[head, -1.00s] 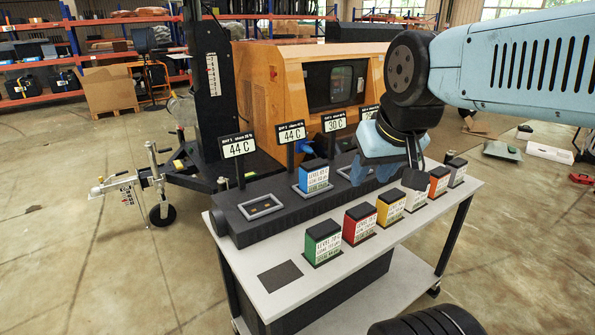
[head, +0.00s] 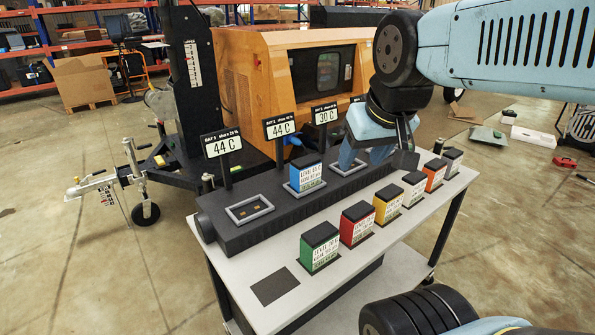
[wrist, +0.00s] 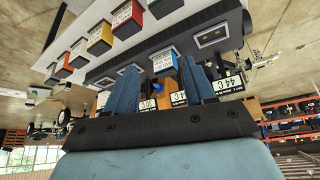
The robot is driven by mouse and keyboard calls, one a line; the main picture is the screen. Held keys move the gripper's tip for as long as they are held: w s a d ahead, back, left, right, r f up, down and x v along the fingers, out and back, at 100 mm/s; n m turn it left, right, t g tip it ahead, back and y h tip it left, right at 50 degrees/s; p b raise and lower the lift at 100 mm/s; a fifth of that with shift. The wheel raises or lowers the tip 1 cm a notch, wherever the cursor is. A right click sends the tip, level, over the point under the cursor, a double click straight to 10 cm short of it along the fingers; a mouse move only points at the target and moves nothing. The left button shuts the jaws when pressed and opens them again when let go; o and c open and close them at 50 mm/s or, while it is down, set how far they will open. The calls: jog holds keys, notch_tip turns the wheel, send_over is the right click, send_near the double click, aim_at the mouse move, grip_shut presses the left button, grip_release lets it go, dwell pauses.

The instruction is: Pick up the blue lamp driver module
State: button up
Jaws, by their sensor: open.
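The blue lamp driver module (head: 307,175) has a black top and a white label. It stands upright in the second bay of the long black rack (head: 222,232), below a sign reading 44 C. My gripper (head: 365,158) is open and empty, above the rack just right of the blue module. In the wrist view, the blue module (wrist: 165,62) shows beyond and between the spread blue fingers of my gripper (wrist: 160,78), apart from both. The fingertips partly hide the bays to the right in the head view.
A front row on the white table (head: 230,265) holds a green module (head: 320,248), a red one (head: 357,225), a yellow one (head: 389,204) and several others. The first bay (head: 249,208) is empty. Sign posts (head: 222,145) rise behind the rack, near an orange cabinet (head: 245,90).

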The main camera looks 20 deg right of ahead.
jog(key=shift+o, duration=0.7)
jog(key=shift+w, duration=0.3)
jog(key=o, duration=0.4)
jog(key=w+n+g+h, duration=0.1)
jog(key=w, duration=0.1)
jog(key=w+d+f+n+g+h, duration=0.1)
jog(key=w+n, duration=0.1)
jog(key=w+f+n+g, duration=0.1)
jog(key=w+n, duration=0.1)
jog(key=w, duration=0.1)
jog(key=shift+d+f+h, duration=0.2)
jog(key=shift+d+h, duration=0.15)
jog(key=shift+h, duration=0.05)
jog(key=shift+o, duration=0.2)
jog(key=n+t+h, duration=0.2)
jog(key=n+h, duration=0.8)
jog(key=n, duration=0.7)
send_near(304, 160)
jog(key=shift+t, duration=0.4)
jog(key=x, duration=1)
jog(key=shift+s+d+f, duration=0.2)
jog(key=shift+d+f, duration=0.1)
jog(key=shift+d, duration=0.1)
